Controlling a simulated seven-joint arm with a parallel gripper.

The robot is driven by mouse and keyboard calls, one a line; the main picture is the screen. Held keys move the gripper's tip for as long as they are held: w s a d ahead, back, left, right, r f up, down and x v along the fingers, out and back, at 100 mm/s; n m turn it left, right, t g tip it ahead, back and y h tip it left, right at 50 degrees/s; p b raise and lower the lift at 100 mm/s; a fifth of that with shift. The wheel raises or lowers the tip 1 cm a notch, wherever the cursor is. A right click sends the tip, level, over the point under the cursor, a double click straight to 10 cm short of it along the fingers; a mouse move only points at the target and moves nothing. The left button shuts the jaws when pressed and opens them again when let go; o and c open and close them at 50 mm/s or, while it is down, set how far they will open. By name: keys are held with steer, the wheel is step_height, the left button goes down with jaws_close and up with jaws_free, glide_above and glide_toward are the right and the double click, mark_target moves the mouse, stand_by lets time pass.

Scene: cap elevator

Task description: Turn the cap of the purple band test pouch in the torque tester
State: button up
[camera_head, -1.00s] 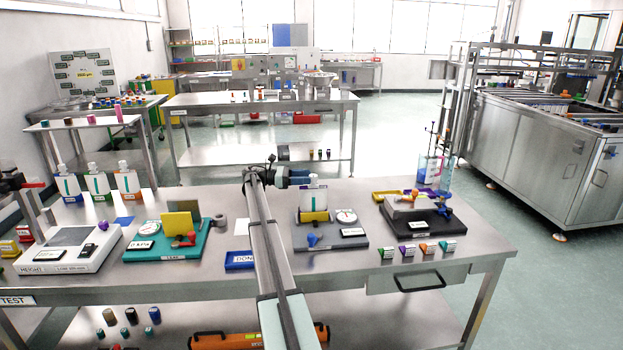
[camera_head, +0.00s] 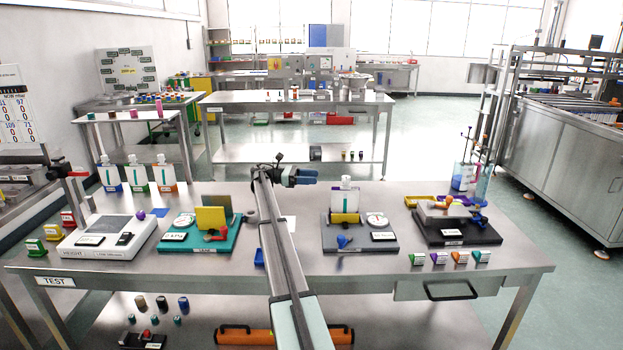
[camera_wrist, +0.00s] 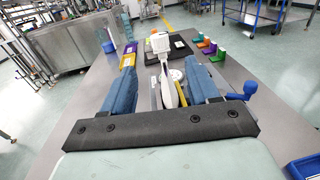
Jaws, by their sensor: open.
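The torque tester (camera_head: 382,243) is a grey base with a round dial (camera_head: 378,219), a blue knob (camera_head: 344,241) and a yellow clamp (camera_head: 345,217). A white pouch with a green stripe stands upright in the clamp (camera_head: 344,201); its white cap (camera_head: 346,182) is on top. The clamp hides its lower part in the head view. In the wrist view the pouch (camera_wrist: 167,72) and cap (camera_wrist: 159,42) show ahead, between the finger lines, with some purple on the pouch. My gripper (camera_head: 305,176) is open and empty, left of the cap and apart from it. Its blue fingers frame the wrist view (camera_wrist: 162,88).
A black fixture (camera_head: 455,232) with a yellow tray (camera_head: 425,201) stands right of the tester. Several coloured blocks (camera_head: 450,258) line the front edge. A teal leak fixture (camera_head: 200,235), a scale (camera_head: 110,238) and several pouches (camera_head: 138,175) are to the left.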

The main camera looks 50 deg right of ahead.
mark_target(346, 177)
steer(key=s+a+n+t+h, duration=0.3)
steer(key=s+a, duration=0.3)
steer(key=s, duration=0.5)
steer(key=d+n+t+h, duration=0.1)
steer(key=d+t, duration=0.1)
steer(key=d, duration=0.3)
steer(key=d+n+t+h, duration=0.1)
steer(key=d+t, duration=0.1)
steer(key=d, duration=0.2)
steer(key=d+n+t+h, duration=0.1)
steer(key=d+n+t, duration=0.1)
steer(key=d, duration=0.3)
steer(key=shift+w+d+r, duration=0.15)
steer(key=shift+d, duration=0.2)
steer(key=shift+c, duration=0.4)
steer(key=c, duration=0.9)
steer(key=shift+w, duration=0.1)
